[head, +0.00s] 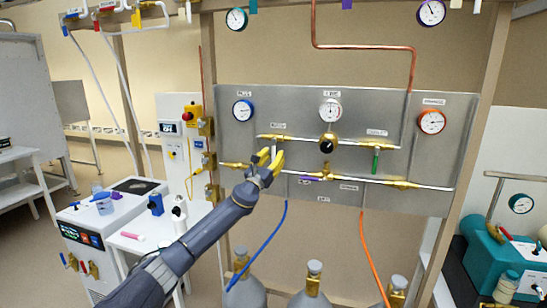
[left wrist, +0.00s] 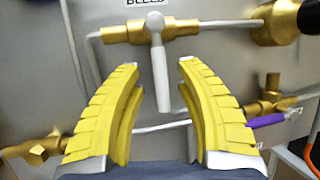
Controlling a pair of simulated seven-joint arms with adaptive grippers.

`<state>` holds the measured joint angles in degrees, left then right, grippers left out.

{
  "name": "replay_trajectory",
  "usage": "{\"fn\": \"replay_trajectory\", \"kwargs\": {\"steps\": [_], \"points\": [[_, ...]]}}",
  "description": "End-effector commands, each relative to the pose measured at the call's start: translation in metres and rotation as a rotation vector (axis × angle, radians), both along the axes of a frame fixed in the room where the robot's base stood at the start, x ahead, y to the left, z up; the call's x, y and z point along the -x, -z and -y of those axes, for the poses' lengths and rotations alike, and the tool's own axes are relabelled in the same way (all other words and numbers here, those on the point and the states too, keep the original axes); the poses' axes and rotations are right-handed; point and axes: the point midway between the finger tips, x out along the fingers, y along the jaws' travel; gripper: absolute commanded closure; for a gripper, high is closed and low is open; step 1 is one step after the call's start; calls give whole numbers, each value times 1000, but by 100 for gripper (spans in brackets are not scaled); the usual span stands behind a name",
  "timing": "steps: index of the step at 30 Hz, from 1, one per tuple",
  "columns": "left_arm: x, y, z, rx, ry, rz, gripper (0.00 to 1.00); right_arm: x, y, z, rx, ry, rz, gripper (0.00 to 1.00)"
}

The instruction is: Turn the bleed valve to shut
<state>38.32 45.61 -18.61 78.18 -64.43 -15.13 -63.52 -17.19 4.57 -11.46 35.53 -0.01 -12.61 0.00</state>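The bleed valve (left wrist: 148,30) is a brass body on a pipe under a label that reads BLEED in the left wrist view. Its pale grey lever (left wrist: 159,75) points down, across the horizontal pipe. In the head view the bleed valve (head: 272,137) sits at the upper left of the pipework. My left gripper (left wrist: 158,66) is open, with its yellow fingers on either side of the lever's lower part and a gap on both sides. It also shows in the head view (head: 270,154), right in front of the panel. My right gripper is not in view.
The grey panel (head: 230,105) also carries a green-handled valve (head: 376,160), a purple-handled valve (head: 313,178), a black-knobbed regulator (head: 326,146) and several gauges. Brass fittings lie close to my left fingers. Blue (head: 269,240) and orange (head: 370,250) hoses hang below.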

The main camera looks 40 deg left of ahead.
Motion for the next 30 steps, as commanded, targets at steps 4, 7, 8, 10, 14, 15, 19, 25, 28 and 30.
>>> {"fn": "replay_trajectory", "kwargs": {"steps": [4, 7, 8, 10, 14, 15, 19, 25, 28, 30], "points": [[0, 1, 1, 0, 1, -1, 65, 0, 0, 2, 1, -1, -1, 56], [2, 2, 1, 0, 2, -1, 65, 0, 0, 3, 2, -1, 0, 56], [3, 2, 1, 0, 2, -1, 65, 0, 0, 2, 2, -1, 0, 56], [7, 5, 1, 0, 1, -2, 65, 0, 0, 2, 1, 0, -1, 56], [21, 11, 3, -1, 1, -2, 65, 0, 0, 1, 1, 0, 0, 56], [26, 13, 4, -1, 1, -3, 65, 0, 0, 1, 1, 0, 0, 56], [44, 21, 7, -1, 1, -3, 65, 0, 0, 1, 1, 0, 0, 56], [71, 31, 11, 0, 2, -3, 65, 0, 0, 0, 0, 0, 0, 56], [82, 36, 12, 0, 2, -3, 65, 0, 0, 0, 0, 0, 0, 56], [89, 39, 13, 1, 2, -3, 65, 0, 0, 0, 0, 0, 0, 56]]}}
